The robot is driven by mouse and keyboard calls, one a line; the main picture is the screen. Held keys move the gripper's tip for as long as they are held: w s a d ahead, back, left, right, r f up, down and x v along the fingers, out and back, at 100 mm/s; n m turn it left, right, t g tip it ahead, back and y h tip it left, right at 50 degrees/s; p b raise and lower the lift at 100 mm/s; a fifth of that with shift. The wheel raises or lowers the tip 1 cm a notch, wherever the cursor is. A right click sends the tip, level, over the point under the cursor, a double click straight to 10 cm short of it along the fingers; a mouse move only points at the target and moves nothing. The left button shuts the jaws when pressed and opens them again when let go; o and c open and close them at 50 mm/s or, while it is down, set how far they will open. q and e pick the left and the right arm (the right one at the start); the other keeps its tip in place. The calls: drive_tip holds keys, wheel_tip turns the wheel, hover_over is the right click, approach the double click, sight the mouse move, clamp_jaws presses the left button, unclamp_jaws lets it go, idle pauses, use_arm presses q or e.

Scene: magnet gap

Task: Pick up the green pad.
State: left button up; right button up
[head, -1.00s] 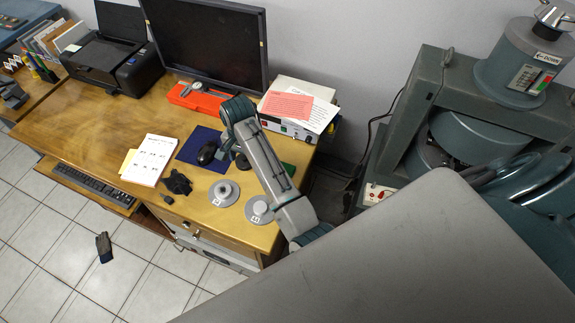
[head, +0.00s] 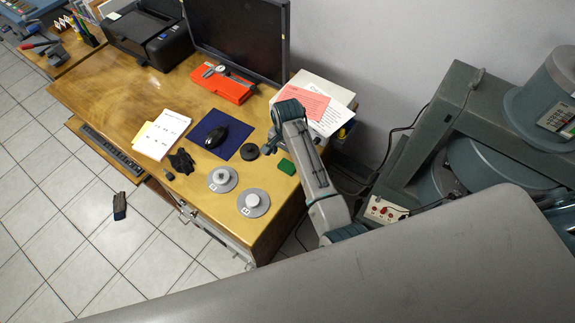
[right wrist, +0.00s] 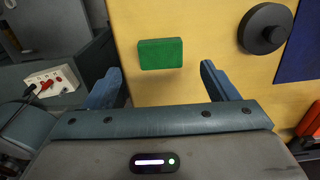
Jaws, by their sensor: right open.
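The green pad (head: 287,166) is a small flat block lying on the wooden desk near its right edge, beside my right arm. It shows whole in the right wrist view (right wrist: 161,54). My right gripper (right wrist: 160,84) is open and empty. Its two blue-grey fingers stand apart, left and right of the pad's line, with the pad ahead of their tips and not touching them. In the head view my right gripper (head: 273,139) is partly hidden by its own arm. My left gripper is not in view.
Two grey discs with knobs (head: 222,179) (head: 254,202) sit near the front edge. A box with papers (head: 302,102) stands behind; a large grey machine (head: 445,130) is right.

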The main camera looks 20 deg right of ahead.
sight(287, 166)
drive_tip(key=shift+d+f, duration=0.1)
drive_tip(key=shift+f, duration=0.2)
wheel_tip(287, 166, down, 3)
drive_tip(key=shift+f+p, duration=0.15)
drive_tip(key=shift+p, duration=0.75)
drive_tip(key=shift+w+f, duration=0.1)
drive_tip(key=shift+f, duration=0.55)
drive_tip(key=c, duration=1.1)
